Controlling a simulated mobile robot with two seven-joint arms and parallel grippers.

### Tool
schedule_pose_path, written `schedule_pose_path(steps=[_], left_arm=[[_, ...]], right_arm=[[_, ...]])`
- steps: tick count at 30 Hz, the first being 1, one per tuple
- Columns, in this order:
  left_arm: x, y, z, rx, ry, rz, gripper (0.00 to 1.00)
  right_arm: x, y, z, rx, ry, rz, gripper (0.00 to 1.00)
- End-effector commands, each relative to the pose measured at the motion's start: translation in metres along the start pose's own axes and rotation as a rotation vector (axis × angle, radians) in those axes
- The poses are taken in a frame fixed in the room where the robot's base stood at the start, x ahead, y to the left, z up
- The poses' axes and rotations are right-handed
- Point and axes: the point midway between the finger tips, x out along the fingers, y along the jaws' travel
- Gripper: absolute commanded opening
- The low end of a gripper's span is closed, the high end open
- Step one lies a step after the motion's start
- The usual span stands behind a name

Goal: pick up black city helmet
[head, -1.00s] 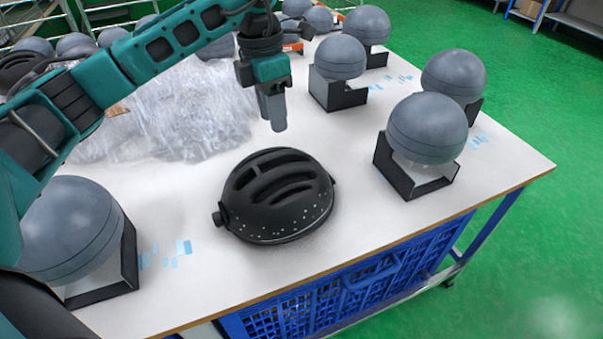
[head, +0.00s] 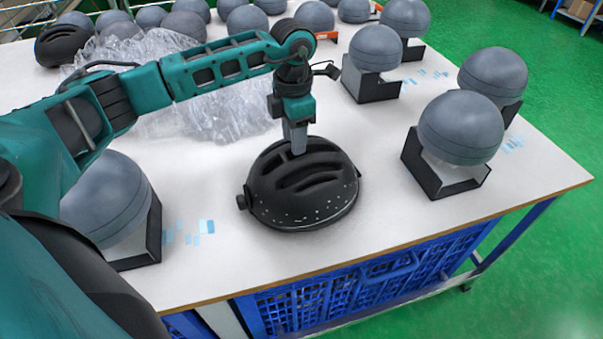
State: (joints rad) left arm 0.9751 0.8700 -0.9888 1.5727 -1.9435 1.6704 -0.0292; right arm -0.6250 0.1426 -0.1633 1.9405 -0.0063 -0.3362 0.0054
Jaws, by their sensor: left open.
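The black city helmet (head: 305,190) sits on the white table near its front edge, dome up, with long vent slots on top. My left gripper (head: 297,150) points straight down at the top of the helmet, with its fingertips at the rear vent slots. Its jaws are open. I cannot tell whether the fingertips touch the helmet or reach into a slot. My right gripper is not in view.
Grey dome heads on black stands (head: 460,128) line the right side; another grey dome (head: 105,200) stands at the left. Clear plastic wrap (head: 205,110) lies behind my arm. More domes crowd the back. The white table (head: 385,215) is bare around the helmet. Blue crates (head: 345,295) sit below.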

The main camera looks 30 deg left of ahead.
Motion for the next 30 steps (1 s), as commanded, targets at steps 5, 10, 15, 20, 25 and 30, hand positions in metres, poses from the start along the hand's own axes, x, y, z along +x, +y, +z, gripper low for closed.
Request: schedule_pose_path(steps=[5,10,15,20,25,30], left_arm=[[0.0130,-0.0007,0.0006,0.002,-0.001,-0.001,0.40],[0.0132,-0.0006,0.0007,0.002,-0.002,-0.001,0.40],[0.0130,-0.0007,0.0007,0.002,-0.002,-0.001,0.27],[0.0129,-0.0007,0.0008,0.002,-0.002,-0.001,0.11],[0.0127,-0.0006,0.0008,0.002,-0.002,-0.001,0.00],[0.0126,-0.0006,0.0008,0.002,-0.002,0.000,0.00]], right_arm=[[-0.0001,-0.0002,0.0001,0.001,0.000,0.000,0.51],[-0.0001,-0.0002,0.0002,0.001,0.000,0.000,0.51],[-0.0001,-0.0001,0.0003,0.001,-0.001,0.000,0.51],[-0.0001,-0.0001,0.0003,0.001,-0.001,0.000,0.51],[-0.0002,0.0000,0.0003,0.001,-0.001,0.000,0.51],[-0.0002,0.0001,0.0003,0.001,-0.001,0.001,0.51]])
